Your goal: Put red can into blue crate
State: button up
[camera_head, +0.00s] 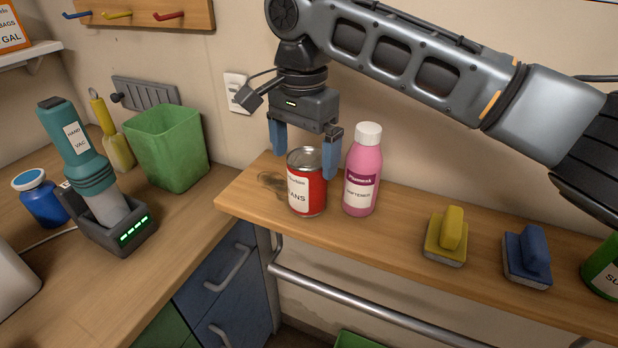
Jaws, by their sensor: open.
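The red can (311,192), with a white label and bare metal lid, stands upright on the wooden shelf near its left end. My gripper (305,164) points down over the can with its two blue fingers apart. One finger is at the left of the can's top and the other at its right side, overlapping its right edge in the picture. I cannot tell whether either finger touches the can. The gripper is open. No blue crate is in view.
A pink bottle (362,178) with a white cap stands close to the right finger. A yellow brush (447,238), a blue brush (527,257) and a green container (604,268) are farther right on the shelf. A metal rail (400,308) runs below. A green bin (172,150) stands left.

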aim_at(308, 181)
jog(key=f, duration=0.4)
jog(key=f+p, duration=0.1)
jog(key=f, duration=0.1)
jog(key=shift+d+f, duration=0.2)
jog(key=shift+d, duration=0.15)
jog(key=shift+c, duration=0.5)
jog(key=c, duration=1.1)
